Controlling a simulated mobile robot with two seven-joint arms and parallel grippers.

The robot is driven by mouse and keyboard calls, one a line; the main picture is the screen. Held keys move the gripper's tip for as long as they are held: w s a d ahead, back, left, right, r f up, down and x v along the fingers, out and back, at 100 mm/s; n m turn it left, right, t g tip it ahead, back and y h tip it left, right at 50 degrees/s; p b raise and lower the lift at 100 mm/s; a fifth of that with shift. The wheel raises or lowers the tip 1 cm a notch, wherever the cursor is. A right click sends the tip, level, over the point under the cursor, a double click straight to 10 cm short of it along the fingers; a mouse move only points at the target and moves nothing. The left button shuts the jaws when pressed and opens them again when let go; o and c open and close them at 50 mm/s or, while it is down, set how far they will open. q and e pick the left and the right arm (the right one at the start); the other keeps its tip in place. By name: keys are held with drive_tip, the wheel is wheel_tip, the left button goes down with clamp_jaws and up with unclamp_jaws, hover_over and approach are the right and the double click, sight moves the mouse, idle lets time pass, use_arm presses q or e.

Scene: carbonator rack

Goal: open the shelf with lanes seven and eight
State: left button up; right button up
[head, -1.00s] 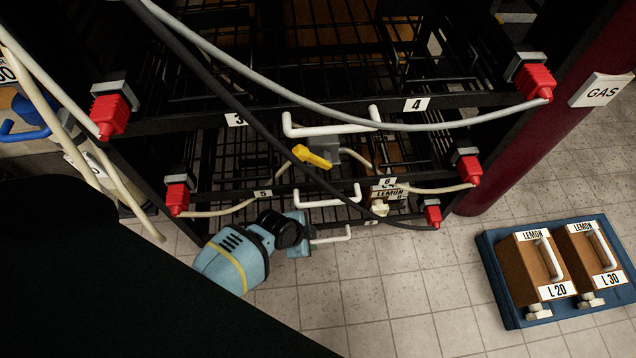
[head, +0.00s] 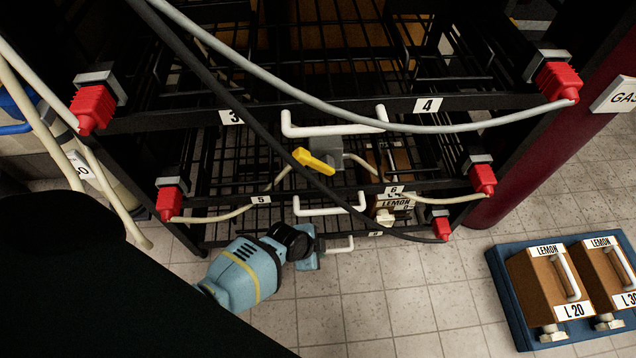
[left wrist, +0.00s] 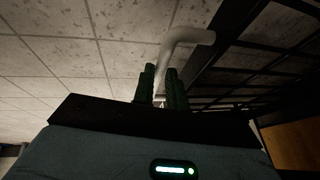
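The lowest shelf is a black wire shelf with a white bar handle (head: 342,245). Its front label (head: 376,233) is too small to read; it lies below the shelf with labels 5 (head: 261,199) and 6 (head: 395,190). My left gripper (head: 315,256) is at the left end of this handle and hides that part. In the left wrist view, the two dark fingers (left wrist: 160,88) stand close together with the white handle (left wrist: 187,37) running down between them, so they look shut on it. The shelf appears pushed in under the one above. My right gripper is not in view.
Shelf 5/6 has a white handle (head: 322,210) just above my left gripper. A blue tray (head: 507,300) with two LEMON boxes stands right. Tiled floor in front is clear.

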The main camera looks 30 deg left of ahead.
use_arm(q)
clamp_jaws()
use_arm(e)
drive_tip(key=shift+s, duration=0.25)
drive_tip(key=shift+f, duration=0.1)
